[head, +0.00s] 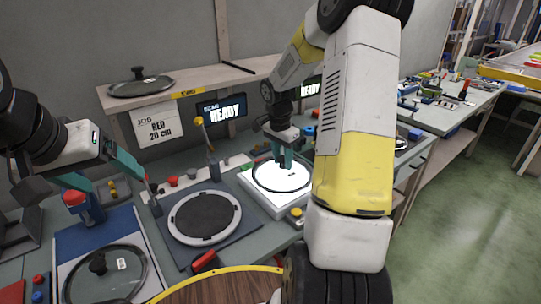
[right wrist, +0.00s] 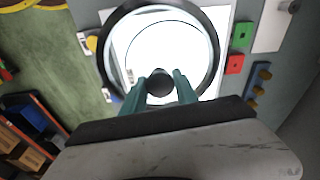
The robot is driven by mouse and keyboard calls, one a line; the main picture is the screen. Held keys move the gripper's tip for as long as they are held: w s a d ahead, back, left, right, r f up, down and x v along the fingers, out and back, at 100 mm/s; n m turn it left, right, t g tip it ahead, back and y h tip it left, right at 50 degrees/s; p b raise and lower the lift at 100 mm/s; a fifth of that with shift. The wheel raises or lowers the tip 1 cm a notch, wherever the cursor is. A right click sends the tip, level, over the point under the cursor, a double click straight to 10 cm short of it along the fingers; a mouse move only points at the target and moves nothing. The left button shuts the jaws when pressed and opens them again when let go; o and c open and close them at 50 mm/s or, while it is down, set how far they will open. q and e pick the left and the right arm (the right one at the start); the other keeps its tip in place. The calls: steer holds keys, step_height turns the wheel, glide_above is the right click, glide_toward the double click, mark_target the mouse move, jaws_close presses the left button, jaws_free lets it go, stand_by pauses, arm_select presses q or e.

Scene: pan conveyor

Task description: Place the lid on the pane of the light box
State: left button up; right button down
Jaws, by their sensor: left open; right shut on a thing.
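A glass lid (head: 283,191) with a dark rim is over the bright pane of the light box (head: 262,203) in the head view. My right gripper (head: 285,163) is shut on its dark knob. The right wrist view shows the knob (right wrist: 159,82) between the fingertips of my right gripper (right wrist: 160,88), with the lid's rim (right wrist: 103,48) ringed over the lit white pane (right wrist: 228,22). I cannot tell whether the lid touches the pane or hangs just above it. My left gripper (head: 128,178) is open and empty, left of the round dark plate.
A round dark plate (head: 205,216) lies left of the light box. Another glass lid (head: 103,278) lies on the blue-edged mat at front left, and one more (head: 140,85) is on the shelf. A yellow-rimmed round wooden surface (head: 225,285) is in front.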

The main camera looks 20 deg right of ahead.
steer(key=w+d, duration=0.2)
steer(key=w, duration=0.1)
steer(key=shift+f, duration=1.9)
steer(key=shift+f, duration=0.1)
steer(key=c, duration=0.9)
jaws_free()
steer(key=shift+s, duration=0.1)
steer(key=shift+c, duration=0.2)
